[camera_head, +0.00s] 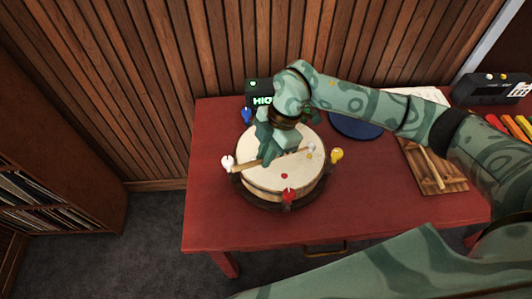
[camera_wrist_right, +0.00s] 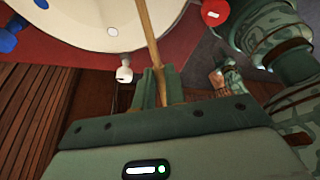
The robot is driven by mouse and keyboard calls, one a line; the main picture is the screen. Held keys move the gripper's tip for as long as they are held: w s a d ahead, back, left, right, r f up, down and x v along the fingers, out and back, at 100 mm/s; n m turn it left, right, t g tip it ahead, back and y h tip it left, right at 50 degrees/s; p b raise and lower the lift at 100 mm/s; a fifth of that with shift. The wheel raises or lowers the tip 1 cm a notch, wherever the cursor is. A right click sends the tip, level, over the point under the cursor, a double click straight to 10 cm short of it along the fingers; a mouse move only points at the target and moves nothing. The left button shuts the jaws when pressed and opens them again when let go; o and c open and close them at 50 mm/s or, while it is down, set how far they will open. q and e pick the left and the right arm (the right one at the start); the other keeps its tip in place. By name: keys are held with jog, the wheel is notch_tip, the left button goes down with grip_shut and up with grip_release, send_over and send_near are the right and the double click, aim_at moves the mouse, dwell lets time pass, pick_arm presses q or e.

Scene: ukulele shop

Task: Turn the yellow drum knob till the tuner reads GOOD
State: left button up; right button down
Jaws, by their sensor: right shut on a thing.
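A round drum (camera_head: 272,190) with a cream skin sits on the red table. The yellow knob (camera_head: 337,156) is on its right rim, with no gripper on it. Red (camera_head: 289,195), white (camera_head: 228,163) and blue (camera_head: 246,115) knobs also sit around the rim. The tuner (camera_head: 259,88) behind the drum shows green letters, "HIG", the rest hidden by my arm. My right gripper (camera_head: 268,158) is above the drum, shut on a wooden drumstick (camera_head: 290,153) with a pale tip. The wrist view shows the stick (camera_wrist_right: 150,40) between the fingers (camera_wrist_right: 160,88).
A dark blue round pad (camera_head: 355,124) lies behind the drum, partly under my arm. A wooden tray (camera_head: 445,178) with a stick is to the right. A black device (camera_head: 490,88) stands at the far right.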

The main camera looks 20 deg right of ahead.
jog(key=shift+f, duration=0.15)
jog(key=shift+f+b, duration=0.55)
jog(key=shift+f, duration=0.9)
notch_tip(320, 180, up, 7)
jog(key=p, duration=0.5)
jog(key=shift+f+p, duration=0.2)
jog(key=shift+p, duration=0.2)
jog(key=shift+f, duration=0.1)
